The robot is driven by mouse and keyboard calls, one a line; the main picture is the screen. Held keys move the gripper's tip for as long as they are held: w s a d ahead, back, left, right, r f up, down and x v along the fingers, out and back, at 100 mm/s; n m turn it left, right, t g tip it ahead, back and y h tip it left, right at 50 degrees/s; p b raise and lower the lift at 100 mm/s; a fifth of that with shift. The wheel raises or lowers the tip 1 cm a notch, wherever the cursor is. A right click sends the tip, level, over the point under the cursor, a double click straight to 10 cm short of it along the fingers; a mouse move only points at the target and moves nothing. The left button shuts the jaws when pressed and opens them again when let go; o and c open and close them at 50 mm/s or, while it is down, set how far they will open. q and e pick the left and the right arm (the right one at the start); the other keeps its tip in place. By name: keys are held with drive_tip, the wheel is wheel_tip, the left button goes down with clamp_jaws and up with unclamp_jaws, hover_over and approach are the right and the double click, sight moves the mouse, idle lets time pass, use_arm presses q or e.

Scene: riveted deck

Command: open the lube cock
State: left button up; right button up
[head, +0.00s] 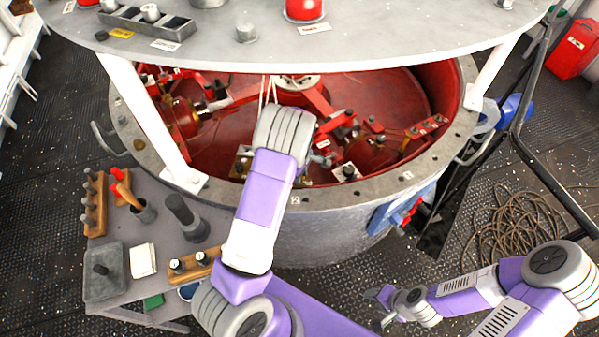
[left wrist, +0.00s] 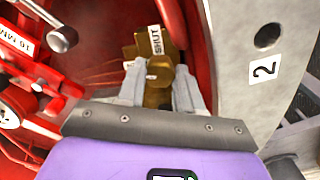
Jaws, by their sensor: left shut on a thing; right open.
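The lube cock (left wrist: 157,55) is a brass fitting seen in the left wrist view, with a white "SHUT" label on it. A second small label beside it is partly hidden. My left gripper (left wrist: 160,90) has a finger on each side of the cock's brass near part and is shut on it. In the head view my left forearm reaches into the red drum and hides the fingers and the cock. My right gripper (head: 378,307) is open and empty at the lower right, above the deck and away from the drum.
The drum's grey rim (left wrist: 275,70), marked "2", is close right of my left gripper. A ball-ended lever (left wrist: 62,38) stands to its left. A round grey top (head: 370,45) on white posts overhangs the drum. A tool bench (head: 115,230) is at left; coiled rope (head: 520,225) lies right.

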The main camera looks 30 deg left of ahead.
use_arm(q)
drive_tip(key=shift+n+p, duration=0.45)
drive_tip(key=shift+n, duration=0.65)
drive_tip(key=o, duration=1)
drive_tip(key=shift+o, duration=0.2)
wheel_tip(320, 180, up, 8)
drive_tip(key=shift+s+f+p, duration=0.15)
drive_tip(key=shift+f+p, duration=0.05)
drive_tip(key=shift+p, duration=0.4)
drive_tip(key=shift+d, duration=0.15)
